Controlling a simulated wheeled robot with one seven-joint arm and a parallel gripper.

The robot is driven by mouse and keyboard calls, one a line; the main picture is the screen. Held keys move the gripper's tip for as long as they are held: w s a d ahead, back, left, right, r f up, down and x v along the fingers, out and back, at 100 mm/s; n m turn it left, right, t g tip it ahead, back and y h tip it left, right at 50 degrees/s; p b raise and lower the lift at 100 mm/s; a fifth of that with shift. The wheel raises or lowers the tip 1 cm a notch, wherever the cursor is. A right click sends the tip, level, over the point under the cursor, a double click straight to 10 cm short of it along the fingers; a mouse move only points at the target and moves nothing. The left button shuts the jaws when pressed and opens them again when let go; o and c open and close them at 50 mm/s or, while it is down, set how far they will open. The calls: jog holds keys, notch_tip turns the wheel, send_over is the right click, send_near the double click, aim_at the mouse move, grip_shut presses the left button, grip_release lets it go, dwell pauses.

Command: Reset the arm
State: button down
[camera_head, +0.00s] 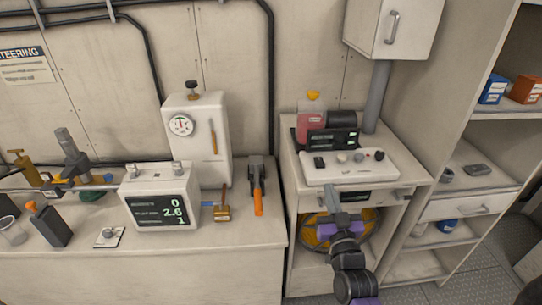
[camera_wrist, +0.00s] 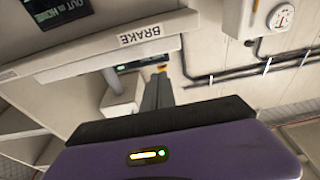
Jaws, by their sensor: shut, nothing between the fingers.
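My arm rises from the lower right in the head view, in front of the small cabinet (camera_head: 292,190). My gripper (camera_head: 331,190) is at its upper end, in front of the cabinet's top section. In the wrist view the grey fingers of my gripper (camera_wrist: 158,86) lie together, with nothing visible between them. A pale bar labelled BRAKE (camera_wrist: 143,36) shows close by in the wrist view. I cannot tell whether the fingers touch anything.
A control panel (camera_head: 350,166) tops the cabinet. A long counter (camera_head: 150,258) at left holds a display box (camera_head: 159,211), an orange-handled tool (camera_head: 257,190) and a white gauge unit (camera_head: 197,140). Open shelves (camera_head: 480,183) stand at right. A wall box (camera_head: 394,25) hangs above.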

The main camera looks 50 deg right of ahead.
jog(key=s+a+n+t+y, duration=0.1)
jog(key=s+a+n+y, duration=0.15)
jog(key=a, duration=0.75)
jog(key=s+a+n+t+y, duration=0.15)
jog(key=a+y, duration=0.25)
jog(key=a, duration=0.7)
jog(key=s+a+n+g+y+b, duration=0.1)
jog(key=s+a+n+y, duration=0.4)
jog(key=s+a+y, duration=0.4)
jog(key=s+a, duration=0.3)
jog(key=a, duration=0.2)
jog(key=shift+a+n, duration=0.35)
jog(key=shift+n, duration=0.05)
jog(key=shift+s+f, duration=0.1)
